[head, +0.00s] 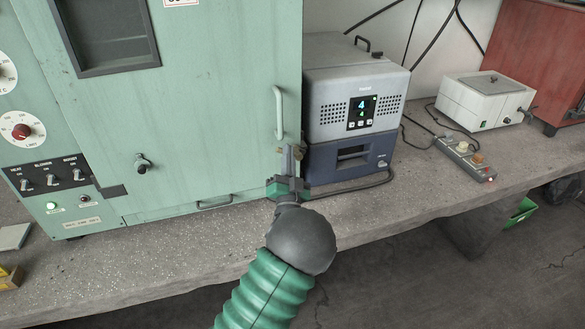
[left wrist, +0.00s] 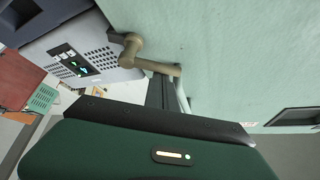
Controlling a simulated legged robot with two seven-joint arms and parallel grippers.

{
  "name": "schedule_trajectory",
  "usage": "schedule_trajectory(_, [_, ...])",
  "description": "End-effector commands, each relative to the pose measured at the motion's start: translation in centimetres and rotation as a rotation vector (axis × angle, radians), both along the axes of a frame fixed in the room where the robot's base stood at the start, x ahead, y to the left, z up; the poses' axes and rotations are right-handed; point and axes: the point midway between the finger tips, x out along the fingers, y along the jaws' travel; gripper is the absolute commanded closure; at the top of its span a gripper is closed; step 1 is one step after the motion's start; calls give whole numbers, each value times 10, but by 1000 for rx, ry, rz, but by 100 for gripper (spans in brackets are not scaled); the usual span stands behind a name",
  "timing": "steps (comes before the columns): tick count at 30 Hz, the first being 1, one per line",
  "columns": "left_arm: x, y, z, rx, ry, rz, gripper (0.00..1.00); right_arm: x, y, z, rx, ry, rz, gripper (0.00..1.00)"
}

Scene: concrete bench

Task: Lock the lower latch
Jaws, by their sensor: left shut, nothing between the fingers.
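The lower latch (left wrist: 128,50) is a brass-coloured bent lever on the pale green cabinet door (head: 215,90), near the door's right edge. In the left wrist view its arm points towards my fingers. In the head view the latch is mostly hidden by my left gripper (head: 290,158), with only small brass bits showing. My left gripper is shut and empty, with its fingers (left wrist: 160,90) at the free end of the lever. They overlap it in the picture; I cannot tell whether they touch. My right gripper is not in view.
A vertical door handle (head: 279,113) is just above my gripper. A grey and blue instrument (head: 334,125) stands close on the right. A white box (head: 480,102) and a power strip (head: 463,158) are farther right. The bench front (head: 190,270) is mostly clear.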

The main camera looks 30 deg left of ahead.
Motion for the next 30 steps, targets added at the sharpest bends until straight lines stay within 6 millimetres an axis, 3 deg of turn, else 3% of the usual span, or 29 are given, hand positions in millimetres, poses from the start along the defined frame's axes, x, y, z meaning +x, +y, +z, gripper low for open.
schedule_trajectory(1, [-1,2,-12,-30,-35,2,100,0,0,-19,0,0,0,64])
schedule_trajectory(12, [-8,7,-24,-239,-281,1,100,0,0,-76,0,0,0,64])
schedule_trajectory(21, [-10,8,-28,-347,-408,1,100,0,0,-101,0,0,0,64])
schedule_trajectory(30, [-10,8,-28,-388,-452,1,100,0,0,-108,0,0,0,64])
